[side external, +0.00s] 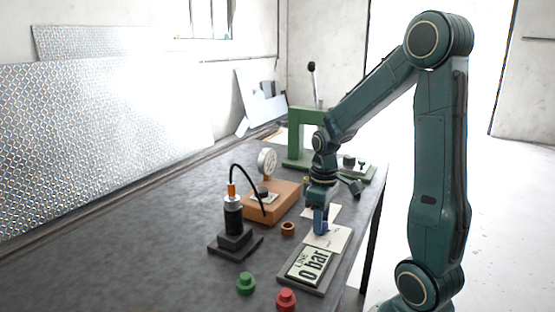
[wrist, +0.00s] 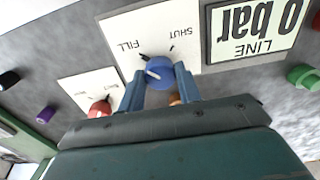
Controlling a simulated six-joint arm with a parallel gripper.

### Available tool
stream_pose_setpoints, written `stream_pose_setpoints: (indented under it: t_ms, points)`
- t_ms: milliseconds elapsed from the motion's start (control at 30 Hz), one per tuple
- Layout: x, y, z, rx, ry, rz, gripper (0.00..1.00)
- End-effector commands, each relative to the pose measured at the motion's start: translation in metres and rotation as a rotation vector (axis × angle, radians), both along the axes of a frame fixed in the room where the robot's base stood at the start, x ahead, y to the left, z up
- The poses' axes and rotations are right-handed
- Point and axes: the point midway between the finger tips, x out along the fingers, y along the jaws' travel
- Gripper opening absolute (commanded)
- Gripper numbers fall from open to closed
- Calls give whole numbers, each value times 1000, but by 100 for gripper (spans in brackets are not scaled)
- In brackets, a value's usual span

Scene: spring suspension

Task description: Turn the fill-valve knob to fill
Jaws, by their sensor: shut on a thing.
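In the wrist view the blue fill-valve knob (wrist: 158,76) sits on a white plate (wrist: 115,30) printed FILL and SHUT, which reads upside down.
A red knob (wrist: 100,108) on another white plate (wrist: 82,88) is close beside my gripper. Green (side external: 246,284) and red (side external: 286,299) buttons stand at the front. A black strut-like cylinder (side external: 233,215), an orange block (side external: 272,203) with a dial and a green press (side external: 300,135) stand nearby.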

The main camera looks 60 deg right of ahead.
Motion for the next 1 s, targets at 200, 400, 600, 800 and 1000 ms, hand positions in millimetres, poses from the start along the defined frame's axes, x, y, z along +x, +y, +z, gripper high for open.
stream_pose_setpoints:
  t_ms: [200, 400, 600, 800, 1000]
  points:
    - [1, -1, 2, -3, -5, 3, 11]
    - [1, -1, 1, -3, -5, 2, 49]
    - [1, 0, 1, -1, -3, 1, 55]
    - [1, 0, 2, -1, -2, 1, 55]
    - [1, -1, 11, -2, -4, 1, 55]
